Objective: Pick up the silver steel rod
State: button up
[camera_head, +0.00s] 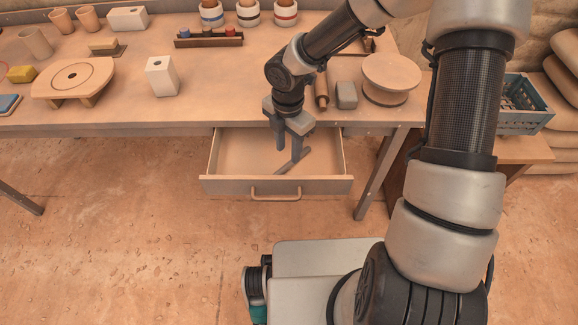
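A grey rod-like piece (287,167), which looks like the silver steel rod, lies slantwise in the open drawer (276,187) under the workbench. My gripper (288,152) points down into the drawer from above. Its two fingers are apart, with a gap between them. The right fingertip overlaps the rod in the picture and hides part of it. I cannot tell whether the finger touches the rod or how high it is above it.
The workbench (130,95) runs above and behind the drawer. On it are a white block (160,76), a round-topped stand (75,79), a turntable (391,74), a rolling pin (321,91) and a grey block (346,95). A blue crate (522,105) stands at the right. The floor before the drawer is clear.

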aim_at(289, 163)
notch_tip(289, 163, down, 5)
jog(key=shift+f+b, duration=0.1)
jog(key=shift+b, duration=1.15)
jog(key=shift+d, duration=0.1)
grip_shut()
